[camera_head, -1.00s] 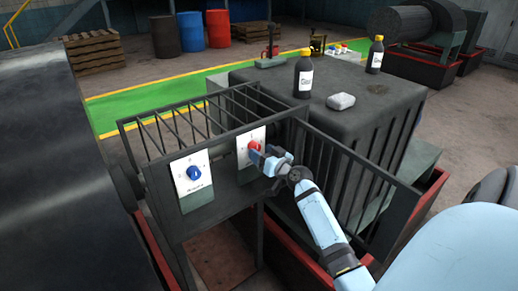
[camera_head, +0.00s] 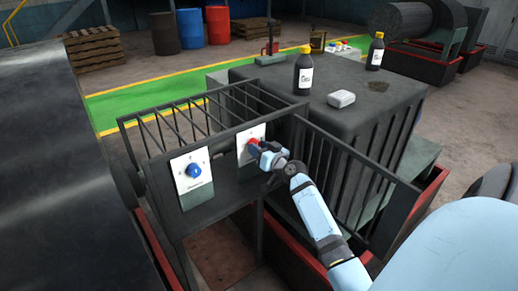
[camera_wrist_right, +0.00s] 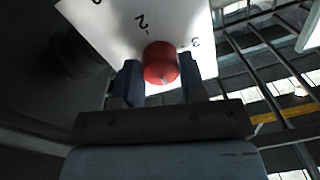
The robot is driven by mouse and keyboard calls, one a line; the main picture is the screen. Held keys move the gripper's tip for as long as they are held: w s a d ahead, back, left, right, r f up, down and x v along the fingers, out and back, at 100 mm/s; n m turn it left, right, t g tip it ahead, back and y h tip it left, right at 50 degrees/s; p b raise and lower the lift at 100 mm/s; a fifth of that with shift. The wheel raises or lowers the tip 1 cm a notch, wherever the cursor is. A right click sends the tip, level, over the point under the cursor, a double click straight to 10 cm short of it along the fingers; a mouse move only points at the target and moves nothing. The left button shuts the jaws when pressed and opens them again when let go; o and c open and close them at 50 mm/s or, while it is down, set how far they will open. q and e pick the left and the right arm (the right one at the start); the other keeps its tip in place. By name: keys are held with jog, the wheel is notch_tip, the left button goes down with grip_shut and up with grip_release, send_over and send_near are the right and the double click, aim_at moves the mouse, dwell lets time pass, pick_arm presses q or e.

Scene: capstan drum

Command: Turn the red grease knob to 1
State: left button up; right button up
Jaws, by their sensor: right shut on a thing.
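The red grease knob (camera_head: 252,143) sits on a white dial plate (camera_head: 246,157) on the dark frame. My right gripper (camera_head: 257,148) is at it, its arm coming from the lower right. In the right wrist view, the red knob (camera_wrist_right: 160,63) lies between the two blue fingers of the right gripper (camera_wrist_right: 160,80), which is shut on it. A small pale mark shows on the knob's lower edge. The numerals 2 and 3 are readable on the plate; another at upper left is cut off. My left gripper is not in view.
A blue knob (camera_head: 194,171) on its own white plate is left of the red one. Barred railings (camera_head: 345,180) flank the panel. A large dark drum (camera_head: 50,170) fills the left.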

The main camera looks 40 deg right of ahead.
jog(key=m+p, duration=0.1)
jog(key=m, duration=0.8)
jog(key=m+p, duration=0.1)
jog(key=m, duration=0.7)
jog(key=shift+a+r+m+h+p, duration=0.15)
jog(key=shift+m+h+p, duration=0.2)
jog(key=shift+m+h, duration=0.05)
jog(key=shift+m, duration=0.3)
jog(key=o, duration=0.9)
jog(key=shift+o, duration=0.2)
